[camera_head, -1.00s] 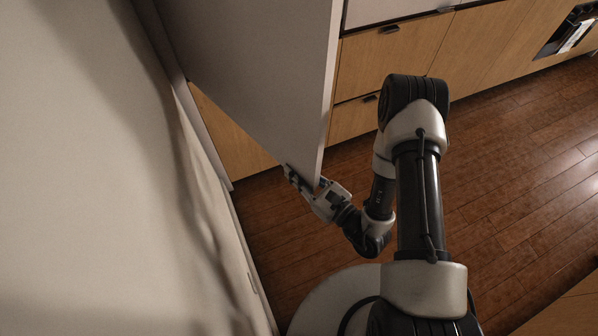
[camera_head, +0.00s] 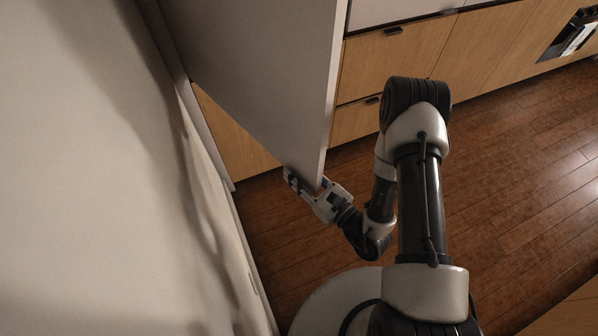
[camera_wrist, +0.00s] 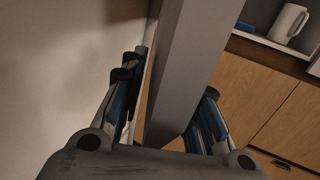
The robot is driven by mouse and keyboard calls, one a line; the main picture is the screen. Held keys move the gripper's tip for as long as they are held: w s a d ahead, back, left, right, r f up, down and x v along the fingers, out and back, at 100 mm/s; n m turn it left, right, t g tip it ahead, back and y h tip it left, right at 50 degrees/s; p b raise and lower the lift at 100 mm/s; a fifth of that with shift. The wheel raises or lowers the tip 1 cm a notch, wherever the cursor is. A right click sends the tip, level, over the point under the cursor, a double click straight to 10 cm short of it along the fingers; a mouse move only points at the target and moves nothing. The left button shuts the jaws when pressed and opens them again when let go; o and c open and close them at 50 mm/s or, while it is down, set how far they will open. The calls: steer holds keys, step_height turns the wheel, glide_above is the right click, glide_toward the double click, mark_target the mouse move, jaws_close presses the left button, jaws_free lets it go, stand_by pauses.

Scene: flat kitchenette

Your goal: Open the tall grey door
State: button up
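The tall grey door (camera_head: 255,75) stands swung out from the cabinets in the head view, with its narrow free edge towards me. My gripper (camera_head: 302,184) is at the low visible end of that edge. In the wrist view, the door edge (camera_wrist: 185,65) runs between the two spread fingers of my gripper (camera_wrist: 165,112). One finger is on each side of the door. The right finger is close to the edge; whether either finger touches it I cannot tell. No handle on the door is visible.
A large pale surface (camera_head: 90,170) fills the left side. Wooden drawers and cabinet fronts (camera_head: 395,55) line the back. Brown wooden floor (camera_head: 520,160) is clear to the right.

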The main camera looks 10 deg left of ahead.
mark_target(299, 154)
step_height(299, 154, up, 10)
steer(key=shift+f, duration=0.1)
stand_by(0.4)
stand_by(0.5)
